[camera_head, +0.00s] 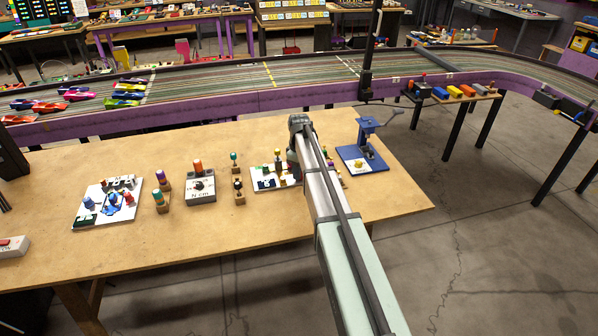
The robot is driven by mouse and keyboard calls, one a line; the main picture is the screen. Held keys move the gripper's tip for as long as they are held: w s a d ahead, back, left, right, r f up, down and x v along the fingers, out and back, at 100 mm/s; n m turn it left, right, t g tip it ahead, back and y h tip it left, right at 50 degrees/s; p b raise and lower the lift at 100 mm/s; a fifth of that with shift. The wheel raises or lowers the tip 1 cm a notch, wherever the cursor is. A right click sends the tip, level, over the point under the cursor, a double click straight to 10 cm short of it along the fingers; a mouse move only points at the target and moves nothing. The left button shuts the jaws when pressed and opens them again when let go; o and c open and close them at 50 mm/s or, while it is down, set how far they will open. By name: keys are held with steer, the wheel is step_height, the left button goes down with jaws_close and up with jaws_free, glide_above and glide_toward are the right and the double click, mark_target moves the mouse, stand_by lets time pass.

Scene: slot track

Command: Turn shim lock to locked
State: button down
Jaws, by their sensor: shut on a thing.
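A white fixture board (259,186) with small coloured knobs and blocks lies on the wooden bench, left of my arm. I cannot pick out the shim lock by sight; my arm covers the right part of this board. My gripper (292,170) points down at the board's right part, shut on a small part there. The fingertips and the held part are mostly hidden, so I cannot tell its shape or which way it is turned.
A blue press stand (366,158) stands right of my arm. A grey box with an orange knob (200,187), small knobbed blocks and another white board (88,214) are to the left. The bench front is clear. A slot track (230,88) runs behind.

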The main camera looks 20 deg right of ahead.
steer(key=shift+m, duration=0.3)
steer(key=m, duration=0.3)
steer(key=shift+m, duration=0.3)
steer(key=m, duration=0.4)
steer(key=shift+m, duration=0.3)
steer(key=m, duration=0.4)
steer(key=shift+m, duration=0.3)
steer(key=shift+d+m, duration=0.1)
steer(key=shift+m, duration=2.1)
steer(key=c, duration=0.9)
jaws_free()
